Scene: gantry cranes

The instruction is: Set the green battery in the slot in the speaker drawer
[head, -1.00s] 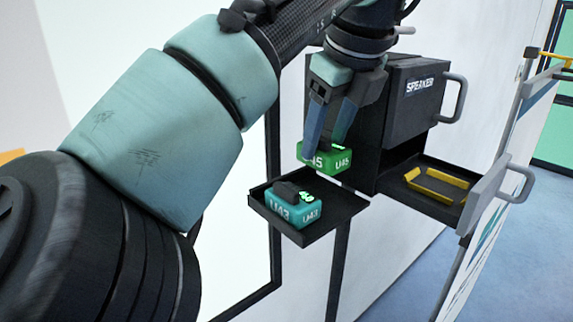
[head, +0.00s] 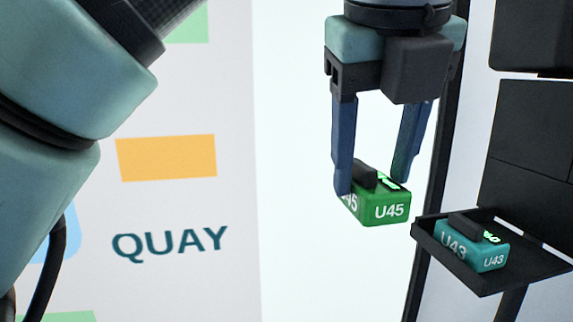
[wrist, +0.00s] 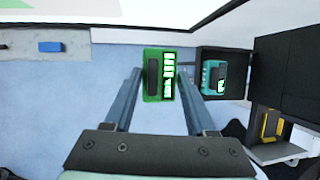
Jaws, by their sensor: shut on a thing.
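The green battery (head: 390,211), marked U45, hangs upright in my gripper (head: 373,182), with a finger on either side. It is in the air to the left of the black tray, apart from it. In the wrist view the green battery (wrist: 151,91) sits between the fingertips of my gripper (wrist: 160,76), its dark handle and lit green bars showing. The speaker drawer (wrist: 272,152) is open at the right of the wrist view, with yellow slot guides (wrist: 264,124) inside. The drawer is outside the head view.
A black tray (head: 450,270) holds a teal battery (head: 487,262) marked U43, right of my gripper. Dark cabinet panels (head: 530,140) stand behind the tray. A pale wall panel marked QUAY (head: 180,275) is at left. The space around the held battery looks clear.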

